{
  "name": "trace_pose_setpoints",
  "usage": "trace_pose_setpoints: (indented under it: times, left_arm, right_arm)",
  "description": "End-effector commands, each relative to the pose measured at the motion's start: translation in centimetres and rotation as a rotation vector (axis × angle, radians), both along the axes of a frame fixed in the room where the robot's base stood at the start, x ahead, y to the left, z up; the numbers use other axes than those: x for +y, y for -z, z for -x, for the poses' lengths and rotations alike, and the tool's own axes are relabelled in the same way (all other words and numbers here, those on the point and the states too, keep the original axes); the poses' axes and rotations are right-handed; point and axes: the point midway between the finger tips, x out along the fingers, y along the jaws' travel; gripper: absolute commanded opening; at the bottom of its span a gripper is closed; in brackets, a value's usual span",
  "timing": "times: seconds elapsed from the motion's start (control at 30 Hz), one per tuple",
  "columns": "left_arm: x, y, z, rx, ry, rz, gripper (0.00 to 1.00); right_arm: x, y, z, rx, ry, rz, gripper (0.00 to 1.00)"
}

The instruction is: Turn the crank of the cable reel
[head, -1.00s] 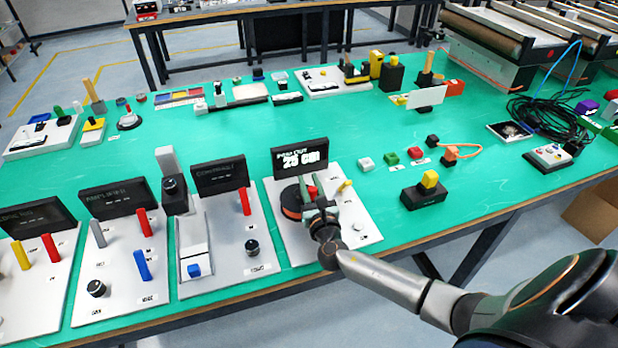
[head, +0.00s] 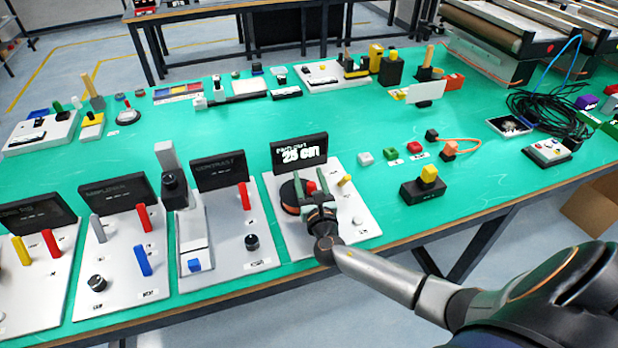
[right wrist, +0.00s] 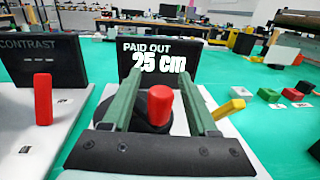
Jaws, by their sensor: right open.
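The cable reel (head: 290,196) is a dark drum with an orange-brown edge on a white panel (head: 362,226). Its display (head: 299,152) reads "PAID OUT 25 cm". The red crank knob (head: 311,187) stands at the drum; in the right wrist view the red knob (right wrist: 160,104) is upright between the two green fingers. My right gripper (head: 315,190) is open around the knob, with a gap on each side in the right wrist view (right wrist: 160,95). The gripper hides part of the drum and the crank arm. My left gripper is not in view.
A yellow lever (head: 345,180) stands right of the reel on the same panel. The contrast panel (head: 262,222) with a red lever (head: 244,196) is to the left. A black block with a yellow top (head: 428,176) stands to the right. Green table surface is free behind the display.

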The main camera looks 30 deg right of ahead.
Motion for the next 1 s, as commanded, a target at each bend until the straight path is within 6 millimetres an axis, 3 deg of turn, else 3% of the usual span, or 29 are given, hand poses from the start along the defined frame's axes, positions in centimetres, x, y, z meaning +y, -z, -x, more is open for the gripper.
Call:
trace_pose_setpoints:
  times: [0.27, 0.7, 1.0]
  left_arm:
    - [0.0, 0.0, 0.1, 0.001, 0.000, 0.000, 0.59]
    - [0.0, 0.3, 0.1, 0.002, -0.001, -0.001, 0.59]
    - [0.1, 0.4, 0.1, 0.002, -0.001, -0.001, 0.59]
  right_arm:
    - [0.4, 0.1, 1.2, 0.002, -0.001, -0.001, 0.59]
    - [3.5, 0.2, 9.4, 0.003, -0.001, -0.001, 0.59]
    - [4.4, 0.0, 11.7, 0.000, 0.000, 0.000, 0.59]
